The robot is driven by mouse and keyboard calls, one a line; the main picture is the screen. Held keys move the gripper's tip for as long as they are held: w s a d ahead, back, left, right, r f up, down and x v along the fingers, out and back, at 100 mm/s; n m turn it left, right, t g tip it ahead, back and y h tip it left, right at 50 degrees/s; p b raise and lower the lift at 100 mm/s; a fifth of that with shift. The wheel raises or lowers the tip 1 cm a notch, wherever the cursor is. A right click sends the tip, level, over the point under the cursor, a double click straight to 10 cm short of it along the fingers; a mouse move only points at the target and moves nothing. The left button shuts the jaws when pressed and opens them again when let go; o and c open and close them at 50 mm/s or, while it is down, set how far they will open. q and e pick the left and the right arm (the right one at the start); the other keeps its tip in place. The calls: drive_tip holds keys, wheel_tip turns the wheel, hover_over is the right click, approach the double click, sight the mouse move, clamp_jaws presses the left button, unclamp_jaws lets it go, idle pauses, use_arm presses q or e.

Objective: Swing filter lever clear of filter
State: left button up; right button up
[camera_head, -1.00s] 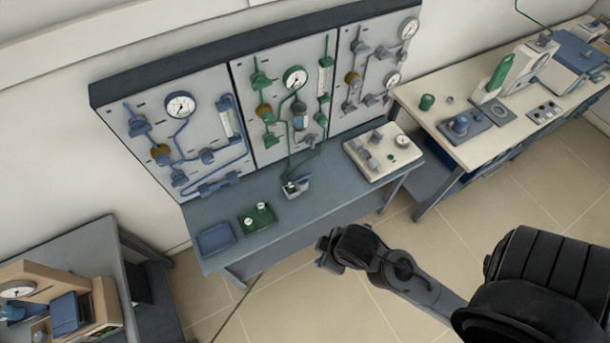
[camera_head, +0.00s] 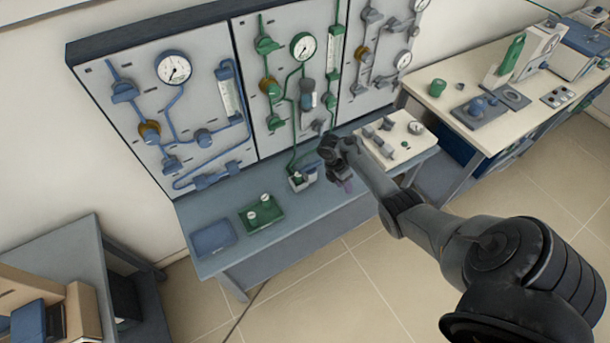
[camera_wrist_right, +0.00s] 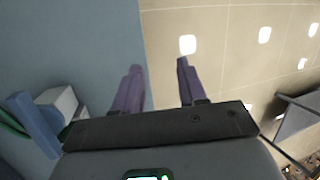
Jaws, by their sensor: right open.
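A small grey block (camera_head: 299,182) stands on the bench below the middle panel, with a green tube running down to it. A blue bar lies over it; this looks like the filter with its lever. In the right wrist view the blue bar (camera_wrist_right: 36,125) and pale block (camera_wrist_right: 60,100) are at the left, outside the fingers. My right gripper (camera_head: 344,182) is just right of the block, over the bench's front part. Its purple fingers (camera_wrist_right: 157,68) are open and empty, pointing past the bench's edge. My left gripper is not in view.
A pale valve box (camera_head: 405,148) stands to the right. The panel (camera_head: 287,85) rises behind. Floor is clear in front.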

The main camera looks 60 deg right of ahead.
drive_tip(key=w+d+r+t+b, duration=0.2)
drive_tip(key=w+b, duration=0.1)
drive_tip(key=w, duration=0.5)
drive_tip(key=m+t+b, duration=0.1)
drive_tip(key=t+b, duration=0.1)
drive_tip(key=b, duration=0.2)
approach(315, 163)
drive_tip(key=shift+y, duration=0.4)
drive_tip(key=f+b, duration=0.1)
drive_tip(key=f, duration=0.1)
drive_tip(key=f+b, duration=0.1)
drive_tip(key=f, duration=0.1)
drive_tip(key=f+b, duration=0.1)
drive_tip(key=f, duration=0.2)
drive_tip(key=shift+s+d, duration=0.1)
drive_tip(key=shift+d, duration=0.2)
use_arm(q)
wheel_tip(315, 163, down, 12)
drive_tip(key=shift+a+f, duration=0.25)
use_arm(e)
drive_tip(key=shift+f, duration=0.7)
drive_tip(key=shift+c, duration=0.4)
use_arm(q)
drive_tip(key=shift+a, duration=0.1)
use_arm(e)
clamp_jaws()
